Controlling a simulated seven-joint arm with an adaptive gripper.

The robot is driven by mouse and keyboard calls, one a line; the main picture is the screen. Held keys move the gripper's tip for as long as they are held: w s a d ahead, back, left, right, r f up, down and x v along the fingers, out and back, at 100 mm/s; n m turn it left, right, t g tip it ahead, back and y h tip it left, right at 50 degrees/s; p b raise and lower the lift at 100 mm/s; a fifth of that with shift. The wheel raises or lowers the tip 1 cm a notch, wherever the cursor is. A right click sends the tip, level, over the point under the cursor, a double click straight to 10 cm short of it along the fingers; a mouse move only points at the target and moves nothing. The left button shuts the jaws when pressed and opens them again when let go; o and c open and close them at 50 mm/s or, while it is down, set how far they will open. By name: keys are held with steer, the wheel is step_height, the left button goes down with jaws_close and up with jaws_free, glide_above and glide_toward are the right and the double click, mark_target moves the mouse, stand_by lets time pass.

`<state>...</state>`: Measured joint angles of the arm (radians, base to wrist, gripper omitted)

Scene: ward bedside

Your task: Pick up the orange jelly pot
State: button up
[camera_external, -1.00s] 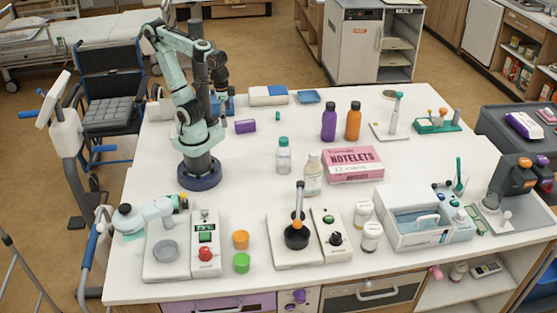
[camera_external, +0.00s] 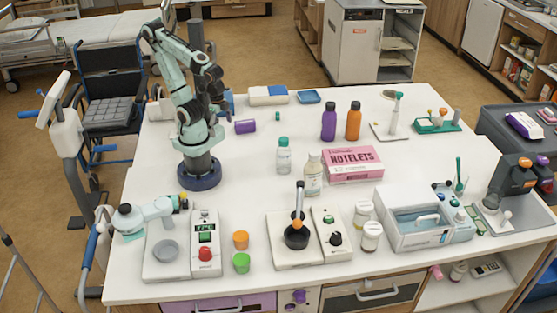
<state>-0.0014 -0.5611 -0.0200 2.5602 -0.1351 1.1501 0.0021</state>
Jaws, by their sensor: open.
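The orange jelly pot (camera_external: 240,240) is a small round pot near the front left of the white table. It stands just behind a similar green pot (camera_external: 241,262) and to the right of a device with a red knob. My gripper (camera_external: 222,106) is dark and hangs beside my upright arm at the back left of the table, well behind and above the orange pot. It is open and nothing shows between its fingers, though they are small in this view.
A scale-like device with a red knob (camera_external: 204,255) stands left of the pots. A hotplate-like device with a black bowl (camera_external: 296,238) stands to their right. A clear bottle (camera_external: 284,156) and a cream bottle (camera_external: 313,175) stand farther back. The table between my base and the pots is clear.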

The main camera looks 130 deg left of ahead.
steer(key=w+d+r+m+t+h, duration=0.1)
steer(key=w+d+m+t, duration=0.15)
steer(key=w+m, duration=0.85)
steer(key=w+d+m+t, duration=0.2)
steer(key=w+d+m, duration=0.2)
steer(key=w+m, duration=0.65)
steer(key=m+g, duration=0.2)
steer(key=m, duration=0.5)
glide_above(240, 234)
steer(key=w+a, duration=0.3)
steer(key=w, duration=0.1)
steer(key=s+x, duration=0.2)
steer(key=x, duration=0.8)
steer(key=s+d+f, duration=0.1)
steer(key=f, duration=0.2)
steer(key=s+d+f+g, duration=0.1)
steer(key=f, duration=0.2)
steer(key=s+d+f+m+g, duration=0.1)
steer(key=s+f, duration=0.1)
steer(key=f, duration=0.1)
steer(key=shift+f, duration=0.15)
step_height(240, 234, down, 6)
steer(key=shift+f, duration=0.1)
steer(key=c, duration=1.3)
